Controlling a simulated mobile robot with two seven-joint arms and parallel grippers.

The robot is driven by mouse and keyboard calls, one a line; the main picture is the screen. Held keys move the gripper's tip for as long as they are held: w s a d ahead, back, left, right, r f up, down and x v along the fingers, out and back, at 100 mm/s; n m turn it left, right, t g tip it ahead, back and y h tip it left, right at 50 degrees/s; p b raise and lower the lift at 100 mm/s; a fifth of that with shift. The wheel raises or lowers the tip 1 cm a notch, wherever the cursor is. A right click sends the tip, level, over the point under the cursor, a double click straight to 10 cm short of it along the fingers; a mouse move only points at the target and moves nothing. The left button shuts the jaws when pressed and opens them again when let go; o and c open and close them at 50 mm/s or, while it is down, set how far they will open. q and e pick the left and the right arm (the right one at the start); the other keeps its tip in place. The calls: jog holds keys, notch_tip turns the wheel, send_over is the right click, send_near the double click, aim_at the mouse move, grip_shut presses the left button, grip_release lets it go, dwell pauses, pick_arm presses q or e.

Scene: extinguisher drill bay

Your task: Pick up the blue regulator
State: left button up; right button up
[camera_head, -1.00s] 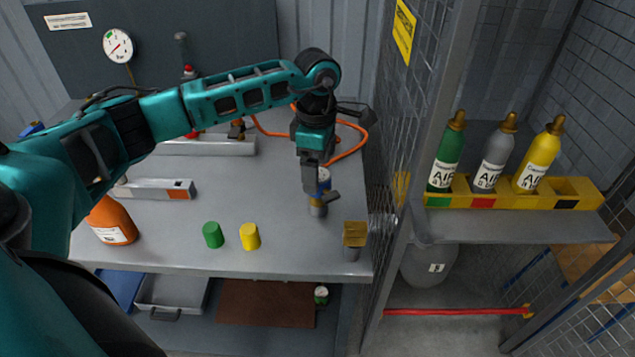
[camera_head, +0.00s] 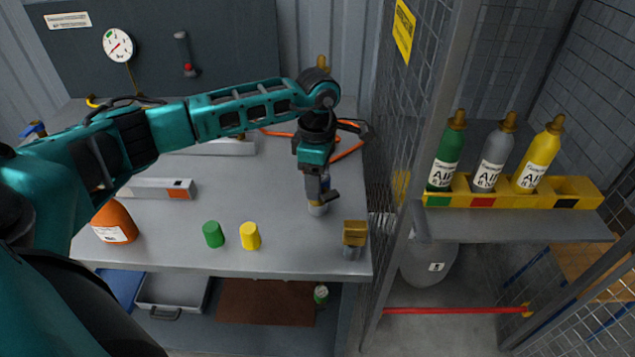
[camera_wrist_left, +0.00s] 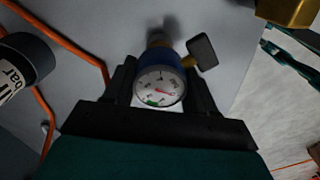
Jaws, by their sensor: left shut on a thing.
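The blue regulator (camera_head: 326,183) stands on the grey workbench (camera_head: 270,205), mostly covered by my left gripper (camera_head: 318,190) in the head view. Its grey lower part shows below the fingers and a dark knob sticks out to the right. In the left wrist view the regulator (camera_wrist_left: 160,82) shows its white dial and blue rim, between the two dark fingers of my left gripper (camera_wrist_left: 160,88). The left gripper points down and is shut on the regulator. Whether the regulator touches the bench is hard to tell. My right gripper is not in view.
A brass-topped fitting (camera_head: 354,235) stands at the bench's front right corner. A yellow cap (camera_head: 249,236) and a green cap (camera_head: 213,234) stand left of the regulator. An orange hose (camera_head: 348,145) lies behind it. A mesh partition (camera_head: 400,130) rises beyond the bench's right edge.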

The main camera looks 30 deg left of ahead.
pick_arm(q)
jog(key=shift+c, duration=1.1)
jog(key=shift+r, duration=0.15)
jog(key=shift+w+r, duration=0.1)
jog(key=shift+r, duration=0.5)
notch_tip(320, 180, up, 19)
jog(key=shift+f, duration=0.15)
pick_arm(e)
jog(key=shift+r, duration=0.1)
